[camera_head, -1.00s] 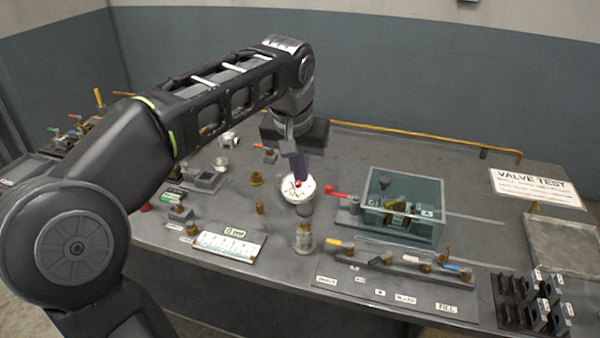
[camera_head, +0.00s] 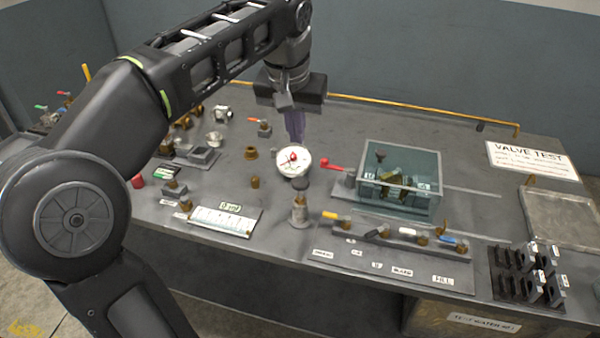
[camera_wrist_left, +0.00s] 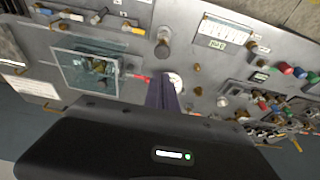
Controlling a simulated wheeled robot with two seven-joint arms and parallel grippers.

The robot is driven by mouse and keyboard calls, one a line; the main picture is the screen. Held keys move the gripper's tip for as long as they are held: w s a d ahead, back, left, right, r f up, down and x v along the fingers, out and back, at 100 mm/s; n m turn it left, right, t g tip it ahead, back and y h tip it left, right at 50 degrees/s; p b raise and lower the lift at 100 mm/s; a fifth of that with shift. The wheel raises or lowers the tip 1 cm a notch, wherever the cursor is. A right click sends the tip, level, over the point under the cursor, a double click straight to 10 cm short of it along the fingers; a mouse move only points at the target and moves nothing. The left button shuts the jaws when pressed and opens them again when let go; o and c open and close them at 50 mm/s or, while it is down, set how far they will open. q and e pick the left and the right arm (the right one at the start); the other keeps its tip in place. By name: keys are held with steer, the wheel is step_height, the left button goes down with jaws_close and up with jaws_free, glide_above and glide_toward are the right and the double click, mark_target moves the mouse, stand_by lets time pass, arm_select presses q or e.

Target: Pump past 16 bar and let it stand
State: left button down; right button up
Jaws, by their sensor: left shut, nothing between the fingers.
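A round white pressure gauge (camera_head: 293,161) with a red mark stands on a fitting in the middle of the bench; its reading is too small to tell. A red-handled lever (camera_head: 331,166) lies just right of the gauge, beside a clear teal test box (camera_head: 400,178) with a valve inside. My left gripper (camera_head: 295,138) points down just behind and above the gauge, shut and empty. In the left wrist view its fingers (camera_wrist_left: 160,95) partly cover the gauge (camera_wrist_left: 176,82); I cannot tell whether they touch it. My right gripper is not in view.
A row of coloured valve handles (camera_head: 408,232) runs along the front right, with labels below. A black rack (camera_head: 527,278) stands at the right front corner. A white scale card (camera_head: 226,220) and small brass fittings lie left of the gauge. A VALVE TEST sign (camera_head: 532,160) lies at the back right.

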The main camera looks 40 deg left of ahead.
arm_select(q)
glide_toward(300, 185)
steer(key=w+f, duration=0.2)
steer(key=f, duration=0.1)
steer(key=w+a+f, duration=0.1)
steer(key=f, duration=0.1)
steer(key=shift+a, duration=0.1)
steer(key=shift+f, duration=0.65)
step_height(300, 185, down, 4)
steer(key=b, duration=0.2)
steer(key=shift+r+b, duration=0.1)
steer(key=shift+b, duration=0.3)
steer(key=shift+r, duration=0.1)
